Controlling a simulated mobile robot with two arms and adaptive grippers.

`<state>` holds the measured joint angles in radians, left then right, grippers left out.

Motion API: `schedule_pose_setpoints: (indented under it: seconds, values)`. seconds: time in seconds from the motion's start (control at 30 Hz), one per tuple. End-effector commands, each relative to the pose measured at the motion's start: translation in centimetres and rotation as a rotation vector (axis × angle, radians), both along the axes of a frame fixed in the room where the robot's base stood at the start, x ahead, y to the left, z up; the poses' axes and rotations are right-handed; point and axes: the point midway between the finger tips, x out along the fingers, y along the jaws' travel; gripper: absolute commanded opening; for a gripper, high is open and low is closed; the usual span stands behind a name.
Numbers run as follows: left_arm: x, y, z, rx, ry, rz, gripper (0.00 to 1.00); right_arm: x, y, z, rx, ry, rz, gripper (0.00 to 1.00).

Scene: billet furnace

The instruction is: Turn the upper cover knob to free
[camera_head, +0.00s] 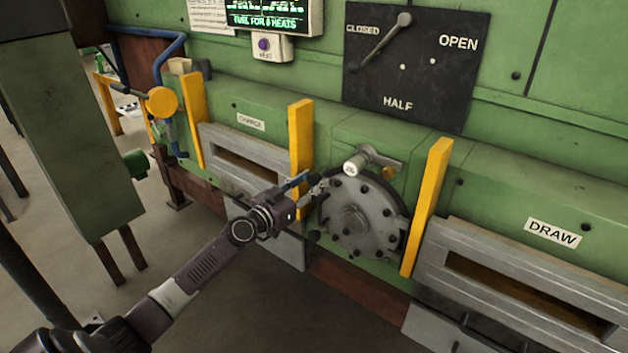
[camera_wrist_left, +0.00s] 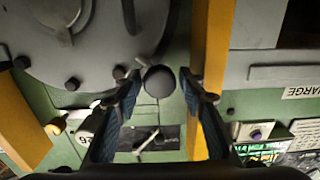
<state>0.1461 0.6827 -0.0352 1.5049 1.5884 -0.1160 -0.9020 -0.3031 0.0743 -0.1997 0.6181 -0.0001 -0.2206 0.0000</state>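The round grey bolted cover (camera_head: 352,218) is set in the green furnace wall between two yellow posts. My left gripper (camera_head: 318,183) is at the cover's upper left edge. In the left wrist view my left gripper (camera_wrist_left: 160,78) is open, its two dark fingers spread on either side of a round dark knob (camera_wrist_left: 159,82). A gap shows between the knob and each fingertip. The cover (camera_wrist_left: 95,45) fills the upper left of that view. In the head view the fingers largely hide this knob. My right gripper is not in view.
A pale-capped handle (camera_head: 355,164) sticks out just above the cover. Yellow posts stand left (camera_head: 300,140) and right (camera_head: 428,205) of it, the left one close to my gripper. A pointer lever (camera_head: 385,42) on the black plate points to CLOSED. Slots flank the cover.

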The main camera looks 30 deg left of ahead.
Motion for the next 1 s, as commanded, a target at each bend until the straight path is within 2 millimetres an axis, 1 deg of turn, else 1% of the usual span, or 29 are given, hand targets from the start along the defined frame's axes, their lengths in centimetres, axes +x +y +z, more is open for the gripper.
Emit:
schedule_pose_setpoints:
  seconds: [0.03,0.17,0.47,0.7,0.77,1.0]
  values:
    - [0.43,-0.08,0.03,-0.002,-0.001,-0.001,0.37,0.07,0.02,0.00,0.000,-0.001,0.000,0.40]
    - [1.01,-0.18,-0.03,0.000,0.001,-0.002,0.37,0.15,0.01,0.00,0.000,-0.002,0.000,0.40]
    - [1.14,-0.19,-0.03,0.001,0.001,-0.002,0.37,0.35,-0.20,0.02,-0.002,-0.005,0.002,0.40]
    - [1.12,-0.18,-0.04,0.001,0.001,-0.002,0.11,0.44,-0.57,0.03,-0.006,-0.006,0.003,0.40]
    - [1.12,-0.18,-0.04,0.001,0.001,-0.002,0.05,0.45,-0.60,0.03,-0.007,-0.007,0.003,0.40]
    - [1.11,-0.17,-0.06,-0.020,0.003,-0.001,0.05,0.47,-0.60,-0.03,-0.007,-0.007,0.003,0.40]
